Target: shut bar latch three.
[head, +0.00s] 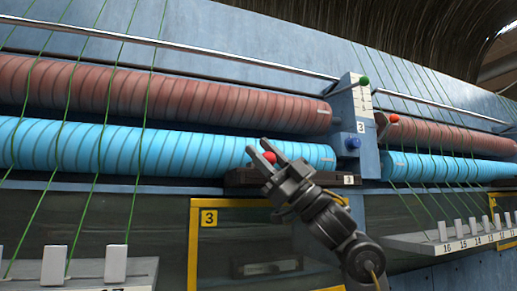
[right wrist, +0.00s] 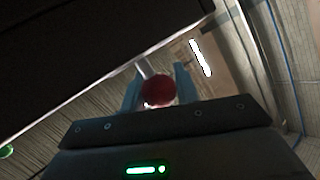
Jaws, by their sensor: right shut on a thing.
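A dark horizontal bar (head: 240,177), with a small white plate marked 3 (head: 349,180) at its right end, runs below the blue roller. A red ball knob (head: 269,157) shows at this bar. My right gripper (head: 266,156) reaches up from the lower right, its fingers at the knob. In the right wrist view the red knob (right wrist: 157,90) sits between the two fingers on a pale stem, and the gripper is shut on it. The part of the bar behind the gripper is hidden. My left gripper is not in view.
A blue post (head: 352,110) with a green knob (head: 364,81) and a blue knob (head: 353,143) stands right of the bar. A yellow-framed window marked 3 (head: 195,250) is below. Brown (head: 170,95) and blue rollers (head: 100,147) cross behind taut green cords.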

